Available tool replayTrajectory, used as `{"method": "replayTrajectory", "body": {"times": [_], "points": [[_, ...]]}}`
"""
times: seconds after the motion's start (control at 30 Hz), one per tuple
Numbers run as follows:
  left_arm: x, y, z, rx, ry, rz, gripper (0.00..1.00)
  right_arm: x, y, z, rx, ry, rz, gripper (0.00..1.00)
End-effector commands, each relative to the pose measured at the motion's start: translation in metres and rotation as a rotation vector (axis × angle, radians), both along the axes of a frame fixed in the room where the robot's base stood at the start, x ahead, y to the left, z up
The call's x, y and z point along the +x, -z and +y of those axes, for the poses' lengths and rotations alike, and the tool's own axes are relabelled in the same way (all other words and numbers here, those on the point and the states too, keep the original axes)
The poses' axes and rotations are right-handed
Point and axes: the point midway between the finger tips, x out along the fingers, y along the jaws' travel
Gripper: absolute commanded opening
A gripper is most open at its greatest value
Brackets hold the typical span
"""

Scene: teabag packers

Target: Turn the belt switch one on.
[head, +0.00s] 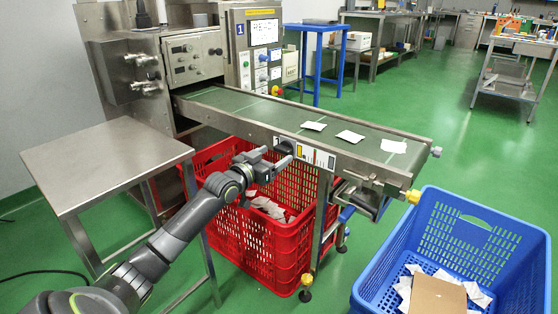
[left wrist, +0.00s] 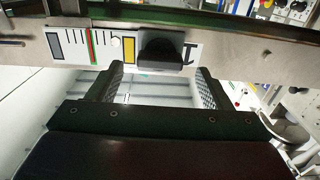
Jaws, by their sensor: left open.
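The belt switch is a black knob (left wrist: 160,52) on a white label plate (left wrist: 125,48) on the side rail of the conveyor. It also shows as a small dark knob in the head view (head: 285,147). My left gripper (left wrist: 159,82) is open and empty, with its two fingers pointing at the plate, one on either side of the knob's line. In the head view my left gripper (head: 270,161) is at the near side of the rail. Whether the fingers touch the plate is hard to tell. The knob's exact setting is unclear. My right gripper is out of view.
Several white teabags lie on the green belt (head: 240,103). A red crate (head: 270,241) stands below my left gripper. A blue crate (head: 450,225) with white packets and cardboard stands at the right. A steel table (head: 105,165) is at the left, and a control cabinet (head: 250,50) is behind.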

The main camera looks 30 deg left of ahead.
Motion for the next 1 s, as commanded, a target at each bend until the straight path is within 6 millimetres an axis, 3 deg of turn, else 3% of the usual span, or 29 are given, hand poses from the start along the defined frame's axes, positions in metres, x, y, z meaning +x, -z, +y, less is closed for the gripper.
{"method": "replayTrajectory", "body": {"times": [0.3,0.67,1.0], "points": [[0.029,0.0,-0.002,-0.001,0.0,-0.001,0.73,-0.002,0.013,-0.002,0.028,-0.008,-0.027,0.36],[0.032,0.0,-0.002,0.001,0.0,0.0,0.71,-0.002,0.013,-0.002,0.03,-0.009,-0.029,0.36],[0.032,0.0,-0.003,0.001,0.0,0.0,0.28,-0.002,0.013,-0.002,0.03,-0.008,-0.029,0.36]]}}
